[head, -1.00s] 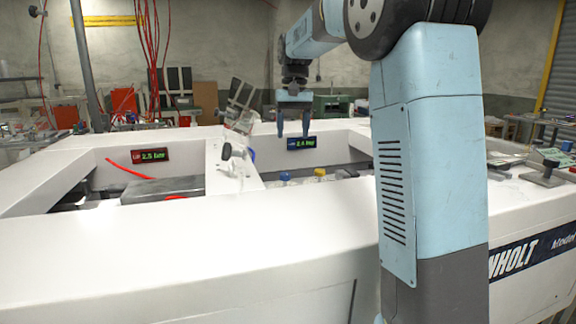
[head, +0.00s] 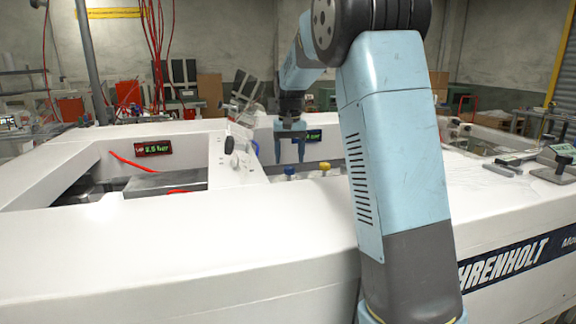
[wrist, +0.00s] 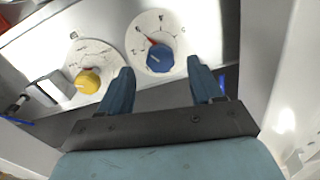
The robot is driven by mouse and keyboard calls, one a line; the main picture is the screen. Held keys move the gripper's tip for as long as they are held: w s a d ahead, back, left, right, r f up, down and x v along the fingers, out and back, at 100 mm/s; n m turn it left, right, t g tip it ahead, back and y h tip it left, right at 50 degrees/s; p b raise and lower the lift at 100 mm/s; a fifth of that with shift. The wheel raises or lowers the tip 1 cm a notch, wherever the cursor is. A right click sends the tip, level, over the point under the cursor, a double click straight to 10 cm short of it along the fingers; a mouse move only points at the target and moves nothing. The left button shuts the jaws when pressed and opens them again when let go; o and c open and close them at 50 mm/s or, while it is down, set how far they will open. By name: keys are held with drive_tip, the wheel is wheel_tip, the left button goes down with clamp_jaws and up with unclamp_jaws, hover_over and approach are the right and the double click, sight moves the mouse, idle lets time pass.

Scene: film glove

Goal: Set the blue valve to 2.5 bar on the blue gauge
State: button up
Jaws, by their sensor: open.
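The blue valve (head: 290,171) is a round blue knob in the right-hand recess of the white machine. In the wrist view the blue valve (wrist: 160,62) sits on a white dial plate (wrist: 143,22) with a red pointer aimed up and left. My gripper (head: 289,160) is open above the knob. In the wrist view its fingers (wrist: 160,68) lie to either side of the knob, apart from it; how far above it they are I cannot tell. The blue gauge (head: 314,135) is a small display on the recess's back wall, partly hidden by my gripper, its figures unreadable.
A yellow knob (wrist: 88,82) on its own dial sits left of the blue one in the wrist view; it also shows in the head view (head: 325,168). A red-framed display (head: 153,148) is in the left recess. White recess walls surround the knobs.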

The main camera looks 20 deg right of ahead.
sight(289, 168)
drive_tip(key=shift+f, duration=1.65)
drive_tip(key=shift+c, duration=0.2)
drive_tip(key=c, duration=1)
drive_tip(key=shift+m, duration=0.6)
drive_tip(key=o, duration=1)
drive_tip(key=shift+o, duration=0.2)
drive_tip(key=shift+r, duration=0.1)
wheel_tip(289, 168, up, 14)
drive_tip(key=shift+f, duration=0.25)
